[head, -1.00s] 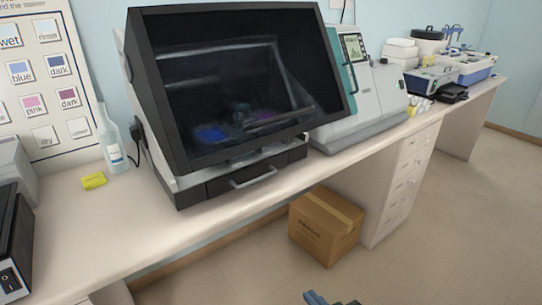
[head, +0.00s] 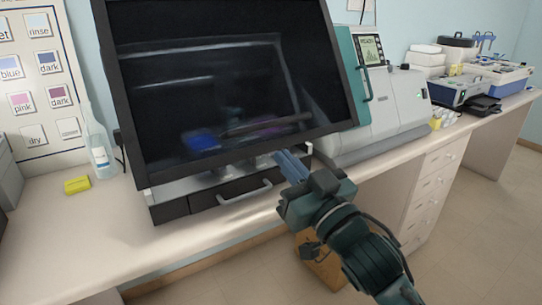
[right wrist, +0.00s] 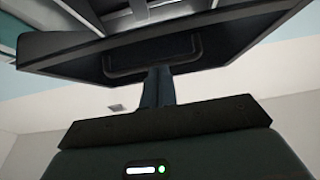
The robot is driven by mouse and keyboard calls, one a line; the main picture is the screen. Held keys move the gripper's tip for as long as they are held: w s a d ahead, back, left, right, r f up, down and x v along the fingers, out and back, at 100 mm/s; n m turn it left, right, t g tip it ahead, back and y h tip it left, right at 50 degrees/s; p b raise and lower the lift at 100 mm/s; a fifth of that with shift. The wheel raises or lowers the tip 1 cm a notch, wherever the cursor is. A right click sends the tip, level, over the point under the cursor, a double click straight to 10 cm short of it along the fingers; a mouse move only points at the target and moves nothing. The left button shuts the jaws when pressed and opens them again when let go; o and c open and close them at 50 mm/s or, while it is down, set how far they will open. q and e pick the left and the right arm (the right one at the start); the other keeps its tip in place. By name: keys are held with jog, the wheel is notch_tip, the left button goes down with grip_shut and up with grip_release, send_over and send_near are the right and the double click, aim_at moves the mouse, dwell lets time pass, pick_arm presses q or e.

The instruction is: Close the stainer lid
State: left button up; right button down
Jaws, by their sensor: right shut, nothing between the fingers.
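The stainer's lid (head: 215,95) is a large dark tinted panel in a black frame, seen in the head view. It stands tilted out from the stainer body, and a gap shows under its lower edge. A dark bar handle (head: 268,125) runs across its lower part. My right gripper (head: 281,157) is shut and empty, just in front of the lid's lower edge. In the right wrist view its fingers (right wrist: 159,72) point up at the lid (right wrist: 225,40) and overlap the loop handle (right wrist: 125,70); I cannot tell whether they touch. My left gripper is not in view.
Below the lid is a drawer with a metal handle (head: 245,193). A teal and white machine with a screen (head: 388,95) stands close on the right. A bottle (head: 101,150) and a yellow block (head: 77,185) are on the bench at left. A cardboard box sits beneath.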

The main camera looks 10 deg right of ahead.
jog(key=w, duration=0.1)
jog(key=w+a+f, duration=0.1)
jog(key=w, duration=0.3)
jog(key=shift+a+f, duration=0.15)
jog(key=shift+a, duration=0.25)
jog(key=shift+w+f, duration=0.1)
jog(key=shift+w, duration=0.05)
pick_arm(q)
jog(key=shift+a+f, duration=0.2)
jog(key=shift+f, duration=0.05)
